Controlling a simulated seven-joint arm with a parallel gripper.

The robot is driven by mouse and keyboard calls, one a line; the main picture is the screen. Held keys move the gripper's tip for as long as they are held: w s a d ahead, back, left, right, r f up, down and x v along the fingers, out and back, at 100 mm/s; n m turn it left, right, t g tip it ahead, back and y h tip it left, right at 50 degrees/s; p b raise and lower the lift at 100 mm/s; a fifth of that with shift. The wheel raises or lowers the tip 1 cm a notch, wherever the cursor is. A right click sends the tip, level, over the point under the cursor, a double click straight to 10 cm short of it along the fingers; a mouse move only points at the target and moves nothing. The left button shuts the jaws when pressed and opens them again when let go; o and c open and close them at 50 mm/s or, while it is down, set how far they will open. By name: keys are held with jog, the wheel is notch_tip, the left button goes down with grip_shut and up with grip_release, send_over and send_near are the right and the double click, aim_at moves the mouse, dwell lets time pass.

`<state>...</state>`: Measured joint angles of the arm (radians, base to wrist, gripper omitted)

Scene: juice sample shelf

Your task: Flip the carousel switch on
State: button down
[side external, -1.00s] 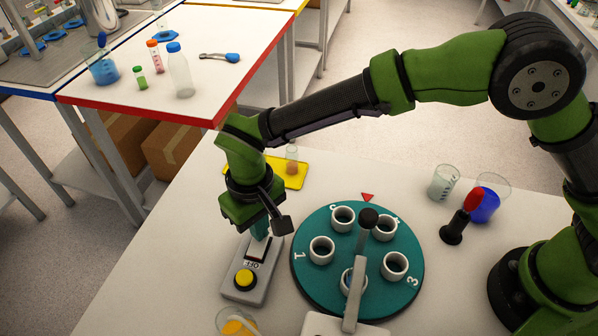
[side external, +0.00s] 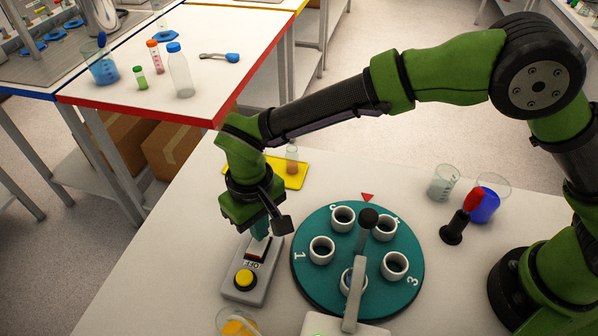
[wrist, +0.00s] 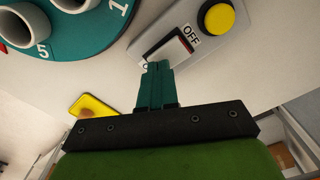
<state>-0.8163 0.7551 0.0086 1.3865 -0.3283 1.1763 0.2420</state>
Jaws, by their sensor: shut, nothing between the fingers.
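In the wrist view, the rocker (wrist: 168,52) shows a red strip beside the OFF label (wrist: 191,36); the label at the other end is mostly hidden by my fingers. My gripper (side external: 260,236) is shut and empty, its teal fingertips (wrist: 157,66) at the rocker end away from OFF, seemingly touching it. The teal carousel (side external: 310,283) with white cup holders stands right of the box. A small green spot (side external: 318,334) shows on the white base at its front.
A yellow tray (side external: 298,180) with a small vial lies behind my gripper. A beaker of orange liquid (side external: 236,325) stands in front of the switch box. Beakers (side external: 443,183) and a red-topped black object (side external: 454,229) stand right of the carousel.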

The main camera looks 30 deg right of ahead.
jog(key=shift+r, duration=2.95)
jog(key=shift+f, duration=0.35)
jog(key=shift+s+d+f+n, duration=0.25)
jog(key=shift+s+d+n, duration=0.05)
jog(key=shift+s+d, duration=0.25)
jog(key=s+d+r+m+t, duration=0.2)
jog(key=d+r, duration=0.3)
jog(key=d, duration=0.6)
jog(key=s+d+r+m+t+y, duration=0.1)
jog(key=s+d+r+m+t, duration=0.1)
jog(key=d, duration=0.9)
jog(key=s+d+r+m+t+y, duration=0.1)
jog(key=s+d+r+m+t, duration=0.2)
jog(key=s+d+r, duration=0.3)
jog(key=d+r, duration=0.2)
jog(key=d, duration=0.3)
jog(key=shift+m, duration=0.3)
